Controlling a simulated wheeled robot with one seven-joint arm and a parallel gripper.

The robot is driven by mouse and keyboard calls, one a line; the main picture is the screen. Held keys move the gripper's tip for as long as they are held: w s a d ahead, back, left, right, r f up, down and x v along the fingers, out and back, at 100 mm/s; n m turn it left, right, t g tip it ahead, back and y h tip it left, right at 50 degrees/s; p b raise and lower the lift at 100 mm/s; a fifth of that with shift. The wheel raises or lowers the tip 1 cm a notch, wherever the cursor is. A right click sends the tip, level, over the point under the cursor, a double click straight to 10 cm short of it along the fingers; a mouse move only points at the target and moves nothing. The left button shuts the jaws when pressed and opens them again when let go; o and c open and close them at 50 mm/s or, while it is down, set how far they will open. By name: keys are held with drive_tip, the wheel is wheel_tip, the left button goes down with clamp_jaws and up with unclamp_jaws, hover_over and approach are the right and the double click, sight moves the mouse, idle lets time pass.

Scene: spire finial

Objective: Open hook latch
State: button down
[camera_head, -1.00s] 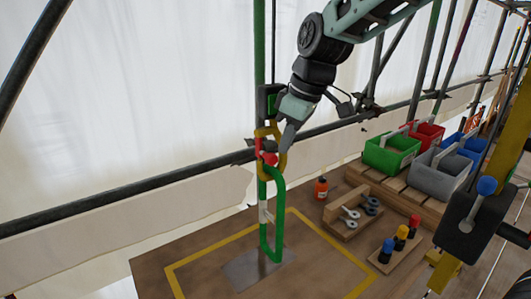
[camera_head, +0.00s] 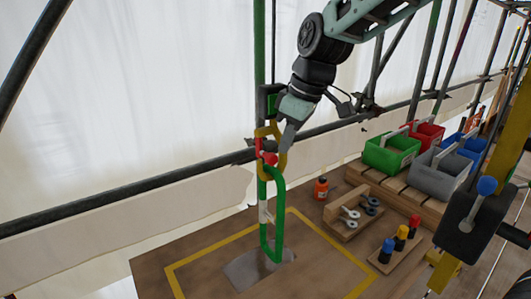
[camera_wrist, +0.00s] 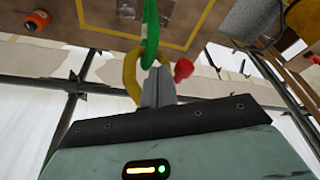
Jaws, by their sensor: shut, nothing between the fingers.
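A yellow hook-shaped piece (camera_head: 264,175) hangs at the green upright (camera_head: 260,60), with a red knob (camera_head: 268,158) at its front. A green loop (camera_head: 279,215) joins it from below, over the wooden board. My gripper (camera_head: 287,145) points down at the yellow piece, its fingers together and empty. In the wrist view the shut fingers (camera_wrist: 158,82) overlap the yellow piece (camera_wrist: 131,75). The red knob (camera_wrist: 183,69) is just right of them and the green loop (camera_wrist: 150,30) lies beyond. I cannot tell whether the fingers touch the yellow piece or sit inside it.
A dark scaffold rail (camera_head: 120,195) crosses behind the latch. The yellow-outlined board area (camera_head: 320,265) is mostly clear.

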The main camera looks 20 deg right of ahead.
drive_tip(key=shift+f, duration=0.2)
drive_tip(key=shift+f+b, duration=1.25)
drive_tip(key=shift+f, duration=0.15)
